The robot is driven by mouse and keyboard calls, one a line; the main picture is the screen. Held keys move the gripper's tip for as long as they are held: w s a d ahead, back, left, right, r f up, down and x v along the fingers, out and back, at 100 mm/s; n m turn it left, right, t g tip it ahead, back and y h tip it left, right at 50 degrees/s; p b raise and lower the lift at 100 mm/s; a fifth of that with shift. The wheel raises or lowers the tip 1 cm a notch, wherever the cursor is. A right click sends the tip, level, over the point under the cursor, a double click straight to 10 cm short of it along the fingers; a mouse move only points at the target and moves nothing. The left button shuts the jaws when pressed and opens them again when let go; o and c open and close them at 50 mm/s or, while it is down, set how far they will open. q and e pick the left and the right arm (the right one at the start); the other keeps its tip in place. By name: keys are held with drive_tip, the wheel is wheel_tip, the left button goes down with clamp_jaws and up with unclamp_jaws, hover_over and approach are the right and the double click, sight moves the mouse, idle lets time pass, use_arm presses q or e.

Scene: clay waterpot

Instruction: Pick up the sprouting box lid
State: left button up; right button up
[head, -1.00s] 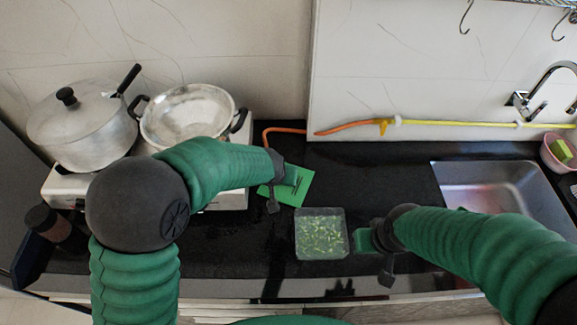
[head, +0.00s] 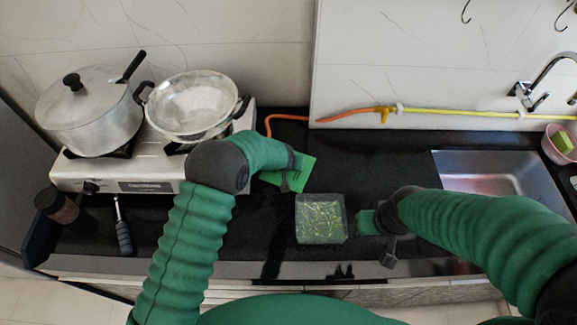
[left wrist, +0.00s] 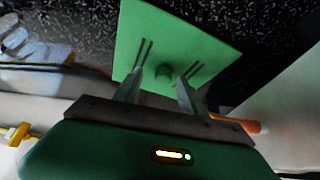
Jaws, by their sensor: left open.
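The sprouting box lid (head: 305,180) is a flat green square on the black counter, left of the sprouting box (head: 321,219), a clear tub of green sprouts. In the left wrist view the lid (left wrist: 147,35) has a small round knob (left wrist: 163,75) standing up. My left gripper (head: 293,177) is over the lid and partly hides it. In the left wrist view my left gripper (left wrist: 168,62) is open, its fingers on either side of the knob; contact cannot be told. My right gripper (head: 374,232) is just right of the box; its jaws cannot be made out.
A lidded pot (head: 92,112) and a metal wok (head: 192,103) stand on the white stove (head: 105,172) at left. An orange hose (head: 345,117) runs behind the lid. A sink (head: 500,172) is at right. A jar (head: 56,206) and black-handled tool (head: 124,235) lie at front left.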

use_arm(q)
drive_tip(key=shift+w+a+f, duration=0.2)
drive_tip(key=shift+f, duration=0.1)
drive_tip(key=shift+w+a+f, duration=0.15)
drive_tip(key=shift+a, duration=0.1)
drive_tip(key=shift+c, duration=0.2)
drive_tip(key=c, duration=0.5)
drive_tip(key=shift+d, duration=0.25)
drive_tip(key=c, duration=0.5)
drive_tip(key=shift+d, duration=0.1)
clamp_jaws()
use_arm(e)
drive_tip(key=shift+w+a, duration=0.15)
drive_tip(key=shift+a, duration=0.05)
use_arm(q)
drive_tip(key=shift+a, duration=0.2)
use_arm(e)
drive_tip(key=shift+a, duration=0.15)
